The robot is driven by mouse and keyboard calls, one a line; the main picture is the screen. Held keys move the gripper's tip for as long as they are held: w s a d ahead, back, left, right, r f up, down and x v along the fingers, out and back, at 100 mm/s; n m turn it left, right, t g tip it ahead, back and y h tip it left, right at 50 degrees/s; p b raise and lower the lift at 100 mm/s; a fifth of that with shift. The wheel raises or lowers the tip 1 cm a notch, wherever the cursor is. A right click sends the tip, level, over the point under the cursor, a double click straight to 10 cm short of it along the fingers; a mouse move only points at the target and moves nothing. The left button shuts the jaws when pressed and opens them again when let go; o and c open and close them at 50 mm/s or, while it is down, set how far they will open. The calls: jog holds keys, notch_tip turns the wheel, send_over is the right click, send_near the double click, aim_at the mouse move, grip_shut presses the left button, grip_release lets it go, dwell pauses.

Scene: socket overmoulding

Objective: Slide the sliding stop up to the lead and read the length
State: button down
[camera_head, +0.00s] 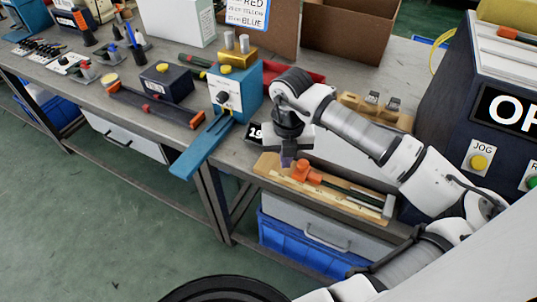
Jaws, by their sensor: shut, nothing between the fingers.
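A wooden measuring board (266,164) with a pale scale strip lies along the bench's front edge. On it lies a lead with a dark cable (350,191) and an orange end piece (304,173). A grey block (388,207) stands at the board's right end. My gripper (287,161) points down over the left part of the board, just left of the orange piece. It is shut and empty. Contact with the board is unclear, and the scale is too small to read.
A blue tester (236,92) with a long blue arm stands left of my gripper. A wooden holder (376,108) is behind my arm. A dark machine with JOG button (479,161) stands at right. Blue bins (300,246) sit under the bench.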

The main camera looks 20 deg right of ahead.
notch_tip(320, 180, up, 7)
jog(key=p, duration=0.2)
dwell(0.6)
dwell(0.4)
